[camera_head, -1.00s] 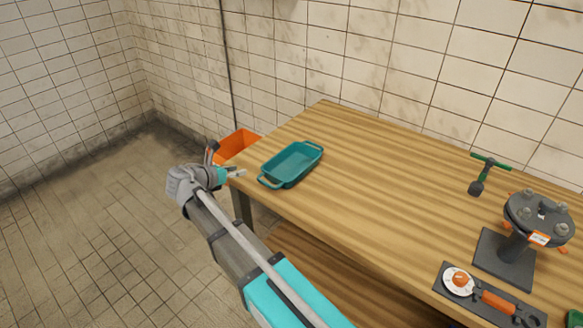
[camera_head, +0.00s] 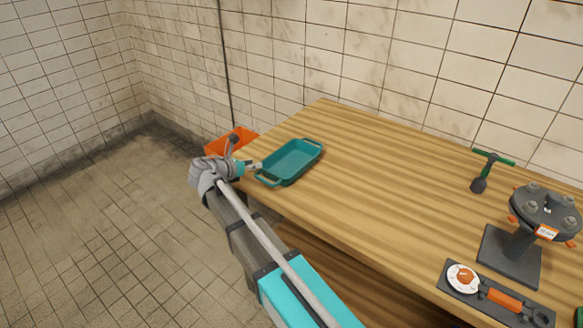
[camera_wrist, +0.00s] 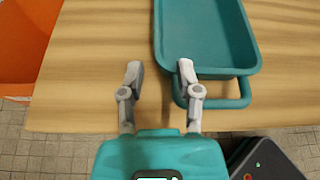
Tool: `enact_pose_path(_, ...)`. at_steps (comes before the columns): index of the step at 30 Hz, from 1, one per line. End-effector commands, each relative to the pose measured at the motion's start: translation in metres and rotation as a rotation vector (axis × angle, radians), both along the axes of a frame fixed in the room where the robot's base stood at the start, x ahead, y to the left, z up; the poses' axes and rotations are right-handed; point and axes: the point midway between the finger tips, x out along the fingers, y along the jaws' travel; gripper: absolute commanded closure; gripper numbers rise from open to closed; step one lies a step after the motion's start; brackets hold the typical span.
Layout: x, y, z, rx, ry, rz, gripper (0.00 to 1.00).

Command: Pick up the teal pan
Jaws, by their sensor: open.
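The teal pan (camera_head: 291,160) is a rectangular dish with a loop handle at each end. It sits upright near the left end of the wooden table. My gripper (camera_head: 256,167) is beside its near-left end, at the table edge. In the wrist view my gripper (camera_wrist: 160,75) is open with nothing between its fingers. There the right finger overlaps the left corner of the near handle of the teal pan (camera_wrist: 212,88), while the left finger is over bare wood. I cannot tell whether the finger touches the handle.
The wooden table (camera_head: 380,190) is clear around the pan. An orange bin (camera_head: 229,141) stands beyond the table's left end. A green-handled tool (camera_head: 487,170), a dark bolted flange stand (camera_head: 520,235) and an orange-handled item on a dark plate (camera_head: 497,296) are at the right.

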Motion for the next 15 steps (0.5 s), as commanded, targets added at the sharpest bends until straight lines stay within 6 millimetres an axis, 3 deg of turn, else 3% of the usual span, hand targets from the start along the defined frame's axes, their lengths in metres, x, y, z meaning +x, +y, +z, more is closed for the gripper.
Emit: enact_pose_path(15, 0.0057, -0.0037, -0.0026, 0.0, 0.0, 0.001, 0.56)
